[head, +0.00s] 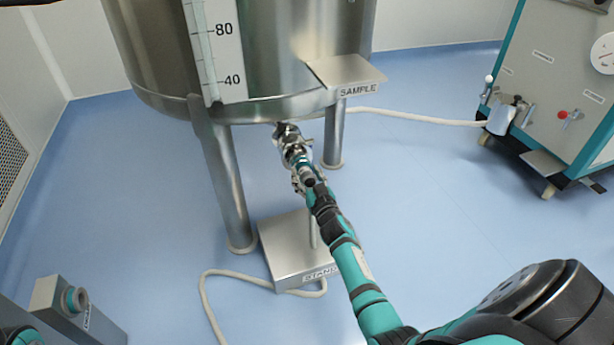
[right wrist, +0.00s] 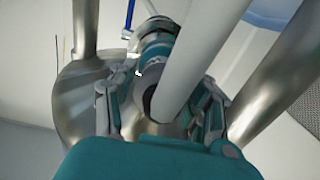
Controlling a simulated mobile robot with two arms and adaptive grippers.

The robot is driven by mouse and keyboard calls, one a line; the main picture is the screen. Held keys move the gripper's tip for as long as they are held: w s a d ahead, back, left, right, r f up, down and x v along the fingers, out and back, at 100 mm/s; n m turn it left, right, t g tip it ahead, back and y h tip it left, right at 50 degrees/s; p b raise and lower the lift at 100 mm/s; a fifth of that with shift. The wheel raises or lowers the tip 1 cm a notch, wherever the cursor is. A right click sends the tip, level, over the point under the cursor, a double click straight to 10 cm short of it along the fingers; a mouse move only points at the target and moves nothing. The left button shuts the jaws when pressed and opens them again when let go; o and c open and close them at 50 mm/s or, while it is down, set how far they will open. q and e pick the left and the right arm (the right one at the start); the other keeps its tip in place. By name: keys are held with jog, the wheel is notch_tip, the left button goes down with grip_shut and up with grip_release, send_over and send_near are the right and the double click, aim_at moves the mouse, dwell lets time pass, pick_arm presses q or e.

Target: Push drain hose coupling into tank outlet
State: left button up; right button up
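The steel tank (head: 240,60) stands on legs, and its outlet fitting (head: 285,131) hangs under its base. My right gripper (head: 298,172) is raised below the outlet. In the right wrist view, its fingers (right wrist: 160,108) lie on both sides of the teal drain hose coupling (right wrist: 178,70) and appear closed on it. The white drain hose (right wrist: 200,52) runs from the coupling towards the camera. The coupling is lined up close to the outlet fitting (right wrist: 156,28); whether it is seated cannot be told. My left gripper is not in view.
A steel stand (head: 280,262) sits on the floor below the gripper, with white hose (head: 205,295) around it. Tank legs (head: 225,185) flank the arm. A machine (head: 550,90) stands at right and a grey box (head: 62,305) at lower left.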

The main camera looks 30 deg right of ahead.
jog(key=shift+o, duration=1)
jog(key=shift+s+f, duration=0.1)
jog(key=shift+s, duration=0.2)
jog(key=v, duration=1.1)
jog(key=shift+s, duration=0.25)
jog(key=shift+a, duration=0.15)
